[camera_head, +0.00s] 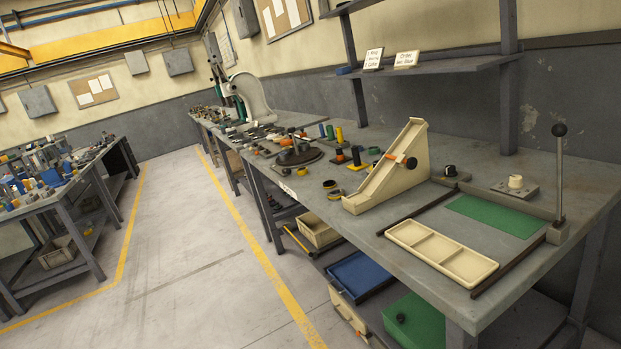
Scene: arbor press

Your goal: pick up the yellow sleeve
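A small upright yellow cylinder (339,136), which looks like the yellow sleeve, stands on the long grey workbench (400,207) towards the back, beside a green cylinder (330,132) and a blue one (321,130). It is small in the picture, so I cannot tell whether it is hollow. A low yellow and dark ring (329,184) lies nearer the bench's front edge. My gripper does not show in this view.
A cream wedge-shaped ramp (385,180) stands on the bench. A cream tray (441,252), green mat (495,214) and upright lever (560,180) are at the near end. A press (250,97) stands farther back. The floor aisle left of the bench is clear.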

